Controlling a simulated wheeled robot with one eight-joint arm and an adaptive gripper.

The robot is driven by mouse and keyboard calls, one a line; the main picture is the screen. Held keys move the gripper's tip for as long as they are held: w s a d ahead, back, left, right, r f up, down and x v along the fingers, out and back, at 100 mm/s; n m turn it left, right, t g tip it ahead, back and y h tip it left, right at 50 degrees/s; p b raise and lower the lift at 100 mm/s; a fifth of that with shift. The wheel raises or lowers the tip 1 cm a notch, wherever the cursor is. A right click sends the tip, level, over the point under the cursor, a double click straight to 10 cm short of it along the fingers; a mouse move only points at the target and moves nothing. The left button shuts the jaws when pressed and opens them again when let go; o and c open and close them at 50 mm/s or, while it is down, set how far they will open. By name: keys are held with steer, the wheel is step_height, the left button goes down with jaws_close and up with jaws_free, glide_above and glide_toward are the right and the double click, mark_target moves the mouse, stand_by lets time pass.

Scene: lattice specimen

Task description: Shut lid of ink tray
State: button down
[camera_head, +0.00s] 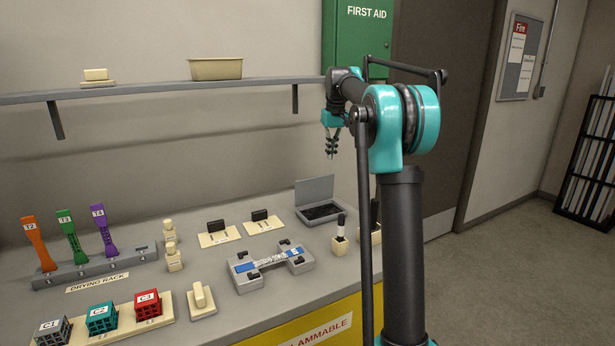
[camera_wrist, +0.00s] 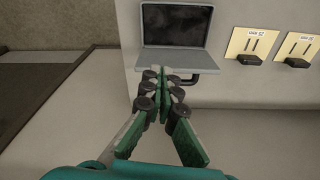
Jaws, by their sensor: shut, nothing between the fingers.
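The ink tray (camera_head: 322,212) is a grey box with a dark pad inside, on the bench below my arm. Its grey lid (camera_head: 314,190) is open and stands up at the rear edge. In the wrist view the tray (camera_wrist: 176,30) is at the top, its dark pad exposed. A dark handle-like bar (camera_wrist: 203,78) shows just below it. My gripper (camera_head: 332,154) is shut and empty, pointing down above the lid.
Two dark stamps on cream plates (camera_head: 219,234) stand left of the tray. A grey fixture (camera_head: 270,267) and a dark-topped holder (camera_head: 339,238) are in front. A shelf (camera_head: 180,90) runs along the wall above, and a green first aid cabinet (camera_head: 357,35) hangs behind my arm.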

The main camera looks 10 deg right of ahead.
mark_target(312, 187)
steer(key=w+a+f+n, duration=0.2)
steer(key=w+a, duration=0.5)
step_height(312, 187, down, 10)
steer(key=w, duration=0.2)
steer(key=shift+a+r, duration=0.2)
steer(key=shift+a, duration=0.25)
steer(key=shift+t, duration=0.3)
steer(key=shift+s+d+r+y, duration=0.15)
steer(key=shift+r+y, duration=0.05)
steer(key=shift+y, duration=0.1)
